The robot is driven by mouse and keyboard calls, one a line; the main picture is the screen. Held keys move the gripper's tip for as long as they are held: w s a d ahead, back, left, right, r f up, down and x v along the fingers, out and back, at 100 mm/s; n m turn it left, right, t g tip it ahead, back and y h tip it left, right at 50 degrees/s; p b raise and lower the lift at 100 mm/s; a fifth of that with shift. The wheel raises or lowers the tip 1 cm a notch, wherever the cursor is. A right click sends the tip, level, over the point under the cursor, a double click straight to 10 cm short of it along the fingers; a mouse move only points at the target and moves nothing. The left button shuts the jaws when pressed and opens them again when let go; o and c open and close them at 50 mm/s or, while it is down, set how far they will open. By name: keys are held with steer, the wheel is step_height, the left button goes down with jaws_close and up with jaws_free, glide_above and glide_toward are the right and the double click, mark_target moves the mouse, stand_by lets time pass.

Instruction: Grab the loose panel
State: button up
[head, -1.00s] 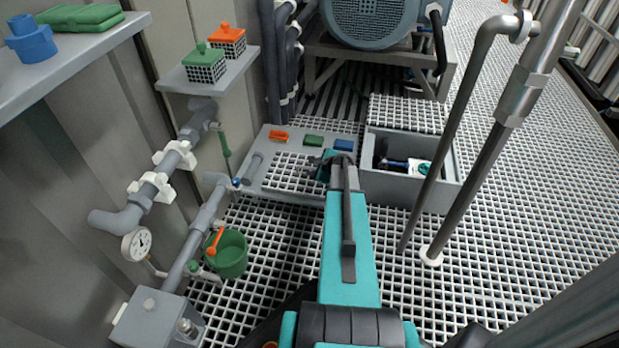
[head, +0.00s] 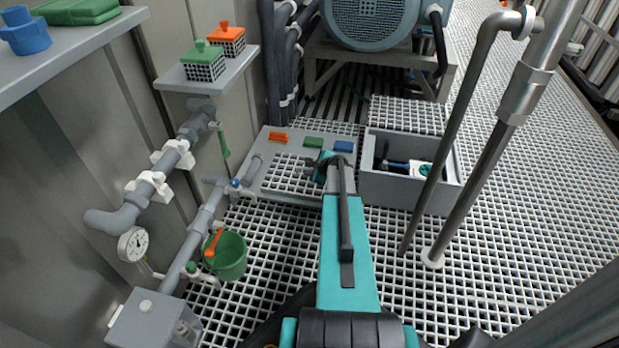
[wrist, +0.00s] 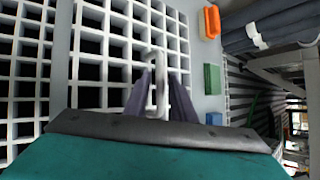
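The panel, a white square grating (head: 291,174), lies in the grey raised frame on the floor, left of my gripper in the head view. In the wrist view the grating (wrist: 108,48) fills the left and middle. A pale looped handle (wrist: 156,72) stands up over it. My gripper (head: 314,165) is low over the panel's right part. In the wrist view its two dark fingers (wrist: 159,82) stand apart, one on each side of the handle, and I see no clear grip on it. The lower finger parts are hidden by the gripper body.
Orange (head: 278,137), green (head: 313,142) and blue (head: 343,146) blocks lie along the frame's far edge. A green bucket (head: 231,262) and grey piping (head: 190,240) are at left.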

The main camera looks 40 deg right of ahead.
jaws_close()
stand_by(1.2)
